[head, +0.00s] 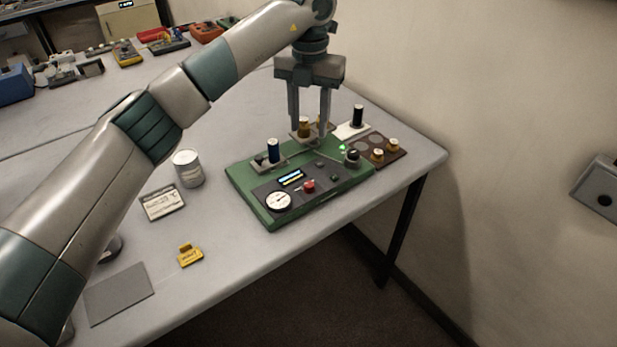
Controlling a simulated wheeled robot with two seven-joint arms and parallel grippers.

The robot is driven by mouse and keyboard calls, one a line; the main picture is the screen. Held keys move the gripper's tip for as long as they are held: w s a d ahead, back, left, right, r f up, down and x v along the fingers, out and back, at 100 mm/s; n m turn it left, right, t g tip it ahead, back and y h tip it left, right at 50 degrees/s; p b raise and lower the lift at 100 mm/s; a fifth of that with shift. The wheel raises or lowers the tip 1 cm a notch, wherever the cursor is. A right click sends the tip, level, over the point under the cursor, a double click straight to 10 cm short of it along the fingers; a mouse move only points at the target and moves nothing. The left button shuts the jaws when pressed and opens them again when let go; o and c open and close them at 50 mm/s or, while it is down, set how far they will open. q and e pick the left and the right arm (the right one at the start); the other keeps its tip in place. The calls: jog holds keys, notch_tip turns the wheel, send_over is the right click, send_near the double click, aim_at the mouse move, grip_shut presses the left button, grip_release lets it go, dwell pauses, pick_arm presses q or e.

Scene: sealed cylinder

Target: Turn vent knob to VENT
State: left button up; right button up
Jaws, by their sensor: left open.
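A green panel device (245,199) sits near the right end of the grey table. It carries a round white gauge (278,201), a small lit display (291,178), a red knob (309,186) and a dark knob (352,156) near a green light. The lettering is too small to read, so I cannot tell which knob is the vent knob. My left gripper (310,130) points down over the panel's back edge with its fingers apart. A brass-coloured cylinder (304,127) shows between or behind the fingers; contact is unclear. My right gripper is not in view.
A wall rises behind.

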aim_at(309, 184)
pick_arm(q)
jog(key=shift+f, duration=0.1)
notch_tip(309, 184, down, 16)
jog(key=p, duration=0.6)
jog(key=shift+r, duration=0.25)
jog(key=shift+f+p, duration=0.35)
jog(key=shift+f, duration=0.55)
grip_shut()
